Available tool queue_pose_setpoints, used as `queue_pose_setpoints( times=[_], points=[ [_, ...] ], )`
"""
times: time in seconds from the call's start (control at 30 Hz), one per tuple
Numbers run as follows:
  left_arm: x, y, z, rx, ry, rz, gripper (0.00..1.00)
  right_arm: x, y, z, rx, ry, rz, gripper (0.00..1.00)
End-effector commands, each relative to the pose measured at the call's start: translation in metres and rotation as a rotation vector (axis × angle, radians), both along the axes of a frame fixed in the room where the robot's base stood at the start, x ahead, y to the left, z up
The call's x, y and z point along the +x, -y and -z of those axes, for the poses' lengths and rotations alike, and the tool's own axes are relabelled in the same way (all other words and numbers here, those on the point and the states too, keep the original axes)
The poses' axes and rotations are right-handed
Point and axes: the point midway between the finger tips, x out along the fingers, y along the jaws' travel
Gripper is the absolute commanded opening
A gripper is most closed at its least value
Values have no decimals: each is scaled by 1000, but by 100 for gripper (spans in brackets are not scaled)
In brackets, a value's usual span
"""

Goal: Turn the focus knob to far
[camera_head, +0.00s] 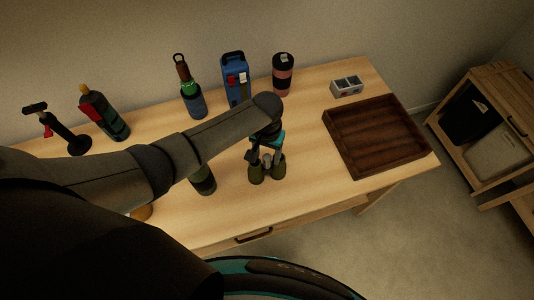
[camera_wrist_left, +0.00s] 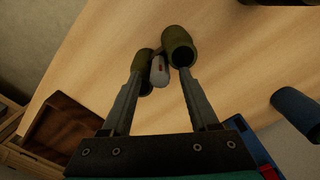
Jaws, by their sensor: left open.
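Dark green binoculars (camera_head: 257,176) stand on the wooden table in the head view, below my left gripper (camera_head: 266,150). In the left wrist view, the binoculars' two barrels (camera_wrist_left: 179,47) show with a light grey focus knob (camera_wrist_left: 159,72) between them. The knob carries a small red mark. My left gripper (camera_wrist_left: 161,76) is open, its two fingers on either side of the knob. Whether either finger touches the knob or the barrels I cannot tell. In the head view the knob is hidden. My right gripper is not in view.
A brown wooden tray (camera_head: 334,128) lies at the table's right. A dark green cylinder (camera_head: 203,182) stands left of the binoculars.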

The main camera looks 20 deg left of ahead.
Motion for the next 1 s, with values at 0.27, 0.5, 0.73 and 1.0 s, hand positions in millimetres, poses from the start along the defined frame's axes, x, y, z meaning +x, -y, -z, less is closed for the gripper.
queue_pose_setpoints(
  times=[0.27,0.5,0.73,1.0],
  points=[
    [0,0,0,0,0,0,50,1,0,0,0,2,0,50],
    [0,0,-1,0,0,0,23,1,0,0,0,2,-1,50],
    [0,0,-1,0,0,0,0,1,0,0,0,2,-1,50],
    [0,0,0,0,0,0,0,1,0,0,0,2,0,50]
  ],
)
